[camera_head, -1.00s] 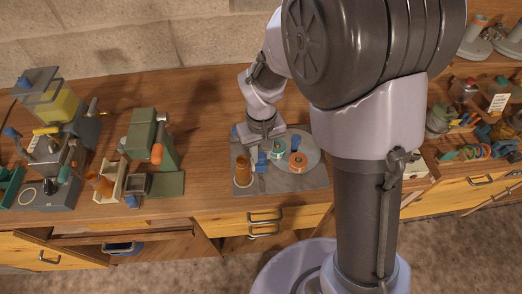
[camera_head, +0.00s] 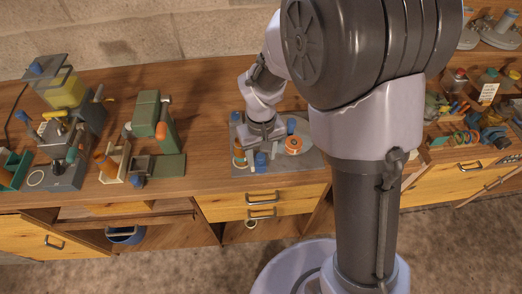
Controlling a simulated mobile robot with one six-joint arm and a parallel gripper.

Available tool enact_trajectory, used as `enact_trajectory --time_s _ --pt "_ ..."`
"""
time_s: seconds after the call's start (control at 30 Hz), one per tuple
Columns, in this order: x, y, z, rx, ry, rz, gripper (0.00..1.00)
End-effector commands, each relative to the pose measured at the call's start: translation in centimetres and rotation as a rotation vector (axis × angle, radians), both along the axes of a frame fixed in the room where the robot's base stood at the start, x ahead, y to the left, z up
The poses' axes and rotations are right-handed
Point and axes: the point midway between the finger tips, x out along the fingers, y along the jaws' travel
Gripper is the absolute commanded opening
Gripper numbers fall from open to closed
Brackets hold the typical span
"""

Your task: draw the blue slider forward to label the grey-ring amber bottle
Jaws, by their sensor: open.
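A grey labelling board (camera_head: 300,165) lies on the wooden bench, partly covered by my arm. The amber bottle (camera_head: 239,159) stands at its left side, partly behind my gripper; its grey ring is too small to make out. A blue piece (camera_head: 261,159), which looks like the slider, is just below my gripper. My gripper (camera_head: 257,147) is open and points down over the board, to the right of the bottle. I cannot tell whether its fingers touch the blue piece. An orange-topped roll (camera_head: 293,144) sits to the right.
A green press (camera_head: 149,115) and a machine with a yellow block (camera_head: 65,95) stand to the left. Coloured rings (camera_head: 462,138) and small jars crowd the right side. Bare bench lies between the green press and the board.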

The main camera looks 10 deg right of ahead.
Motion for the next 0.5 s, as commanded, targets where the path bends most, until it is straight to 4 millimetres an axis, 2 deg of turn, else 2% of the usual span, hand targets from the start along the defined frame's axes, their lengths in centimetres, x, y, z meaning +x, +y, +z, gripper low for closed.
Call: enact_trajectory --time_s 0.17,0.4,0.5 --pt "0.1 0.0 3.1 0.001 -0.004 0.000 0.46" --pt "0.2 0.0 11.3 0.001 -0.005 0.000 0.46" --pt "0.1 0.0 14.0 0.001 -0.003 0.000 0.46"
